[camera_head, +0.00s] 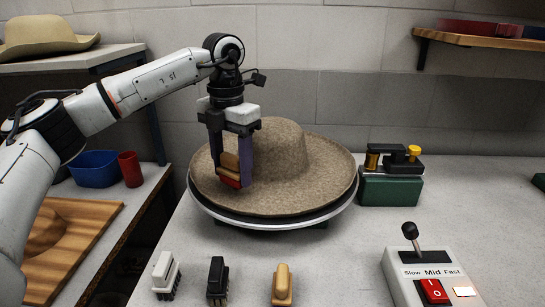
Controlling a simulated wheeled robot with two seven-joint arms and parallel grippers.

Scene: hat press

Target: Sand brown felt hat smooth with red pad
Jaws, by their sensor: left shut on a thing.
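The brown felt hat (312,165) lies brim down on a round turntable (285,224) in the middle of the bench. My left gripper (236,172) is over the left side of the hat, fingers pointing down. It is shut on a sanding block with a wooden body and a red pad (229,182) at its lower end. The pad is at the left part of the brim, beside the crown; I cannot tell whether it touches the felt. My right gripper is not in view.
A white brush (165,275), a black brush (217,280) and a tan block (282,284) stand at the front. A control box (430,277) with a lever and red switch is at the front right. A green box (390,188) stands right of the turntable.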

